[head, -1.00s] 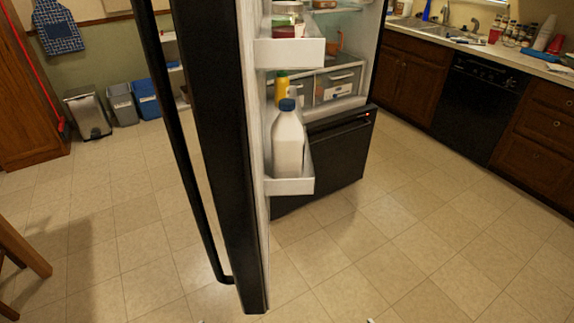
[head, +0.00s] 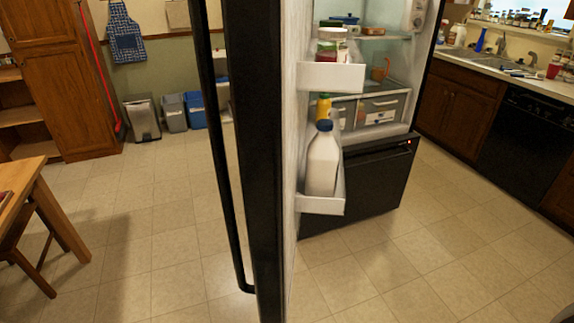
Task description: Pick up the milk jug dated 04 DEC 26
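A white milk jug (head: 323,165) with a dark blue cap stands upright in the lower door bin (head: 322,205) of the open fridge. No date can be read on it from here. A yellow bottle (head: 323,106) stands just behind it, partly hidden by the jug. The black fridge door (head: 256,150) is open and its edge faces me, with a long black handle (head: 222,170) on its left side. Neither of my grippers shows in the head view.
The upper door bin (head: 330,76) holds jars. Fridge shelves and drawers (head: 372,108) lie behind. A wooden table (head: 32,190) and chair stand at the left, bins (head: 172,112) at the back, and a sink counter (head: 500,68) at the right. The tiled floor between is clear.

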